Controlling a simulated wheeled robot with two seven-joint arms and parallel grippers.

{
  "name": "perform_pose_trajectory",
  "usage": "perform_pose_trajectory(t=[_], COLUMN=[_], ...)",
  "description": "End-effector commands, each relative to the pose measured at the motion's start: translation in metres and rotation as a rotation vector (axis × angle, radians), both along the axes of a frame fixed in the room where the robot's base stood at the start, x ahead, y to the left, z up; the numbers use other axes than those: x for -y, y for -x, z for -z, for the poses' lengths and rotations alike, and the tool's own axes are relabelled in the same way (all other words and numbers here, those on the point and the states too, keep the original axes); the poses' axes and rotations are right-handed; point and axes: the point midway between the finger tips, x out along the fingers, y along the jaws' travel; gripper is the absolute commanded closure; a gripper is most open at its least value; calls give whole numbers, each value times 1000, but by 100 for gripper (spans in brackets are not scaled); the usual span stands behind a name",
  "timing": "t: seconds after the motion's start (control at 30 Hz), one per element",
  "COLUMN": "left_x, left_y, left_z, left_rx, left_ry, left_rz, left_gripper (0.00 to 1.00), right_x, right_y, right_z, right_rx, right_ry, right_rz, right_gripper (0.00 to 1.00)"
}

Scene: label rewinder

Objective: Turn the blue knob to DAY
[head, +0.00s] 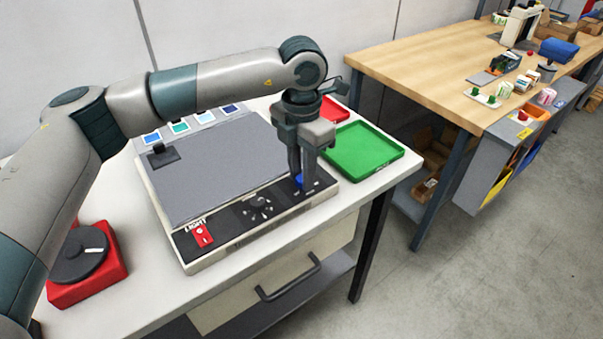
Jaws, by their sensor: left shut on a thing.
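The blue knob (299,179) is on the right end of the dark control strip (225,229) at the front of the grey-topped device (215,165). My left gripper (300,184) points down over the knob and is shut on it. The fingers hide most of the knob, so I cannot tell which way it points. The DAY mark cannot be read in this view. My right gripper is not in view.
A black knob (258,206) and a red switch (202,235) marked LIGHT share the strip. A green tray (359,148) and a red tray (333,110) stand right of the device. A red box with a dark dial (80,258) stands at left.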

Motion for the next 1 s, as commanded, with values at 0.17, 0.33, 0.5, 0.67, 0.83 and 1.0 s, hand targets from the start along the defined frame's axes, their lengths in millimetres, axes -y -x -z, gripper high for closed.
perform_pose_trajectory(t=[0.17,0.33,0.5,0.67,0.83,1.0], left_x=[0,0,0,0,0,0], left_y=[-1,-1,-1,-1,-1,-1], left_z=[-2,-1,-1,-3,-13,-36], left_rx=[3,3,2,2,3,5], left_ry=[2,2,1,1,1,1], left_rz=[-1,-1,0,0,0,0], left_gripper=[99,58,58,58,58,58], right_x=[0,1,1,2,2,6], right_y=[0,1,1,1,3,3], right_z=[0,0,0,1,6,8], right_rx=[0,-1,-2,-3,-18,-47], right_ry=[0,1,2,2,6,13], right_rz=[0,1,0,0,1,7], right_gripper=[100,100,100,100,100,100])
